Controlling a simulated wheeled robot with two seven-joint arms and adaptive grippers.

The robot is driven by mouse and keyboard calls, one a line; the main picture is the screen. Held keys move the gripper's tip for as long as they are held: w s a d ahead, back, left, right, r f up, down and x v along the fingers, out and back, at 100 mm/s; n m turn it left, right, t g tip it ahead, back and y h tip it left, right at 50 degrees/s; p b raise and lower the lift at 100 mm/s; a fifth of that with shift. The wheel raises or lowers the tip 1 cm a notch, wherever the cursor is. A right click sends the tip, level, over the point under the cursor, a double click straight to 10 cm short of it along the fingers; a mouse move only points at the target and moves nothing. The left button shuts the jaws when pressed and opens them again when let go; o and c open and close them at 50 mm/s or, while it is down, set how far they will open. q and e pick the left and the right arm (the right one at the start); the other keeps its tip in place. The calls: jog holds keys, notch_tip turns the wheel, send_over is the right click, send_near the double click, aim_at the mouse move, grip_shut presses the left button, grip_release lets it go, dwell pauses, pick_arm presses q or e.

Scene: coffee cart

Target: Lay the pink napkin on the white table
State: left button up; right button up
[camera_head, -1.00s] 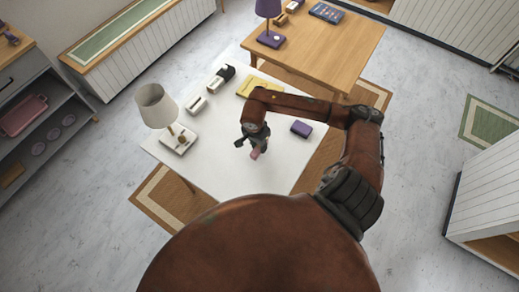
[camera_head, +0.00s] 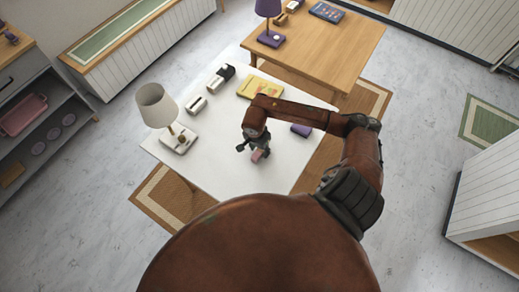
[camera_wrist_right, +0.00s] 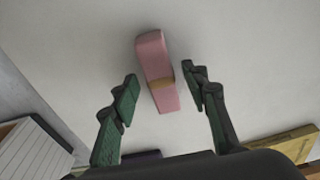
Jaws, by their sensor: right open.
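The pink napkin (camera_wrist_right: 152,60) is a folded bundle with a tan band around its middle. In the right wrist view it lies on the white table (camera_wrist_right: 260,60), with its lower part between my two dark green fingers. In the head view the napkin (camera_head: 258,156) shows small and pink at the fingertips, on the white table (camera_head: 225,175). My right gripper (camera_wrist_right: 158,95) is open, with a gap on each side of the napkin. It also shows in the head view (camera_head: 256,150), over the table's middle. My left gripper is not in view.
A white lamp (camera_head: 158,108) stands at the table's left edge. Two small holders (camera_head: 197,105), a yellow book (camera_head: 260,88) and a purple box (camera_head: 301,130) lie around the gripper. A wooden table (camera_head: 335,55) with a purple lamp (camera_head: 269,15) stands behind.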

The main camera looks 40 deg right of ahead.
aim_at(258, 153)
notch_tip(258, 153, up, 12)
jog(key=a, duration=0.1)
jog(key=shift+s+a+r, duration=0.15)
jog(key=shift+s+a, duration=0.05)
dwell(0.3)
dwell(1.5)
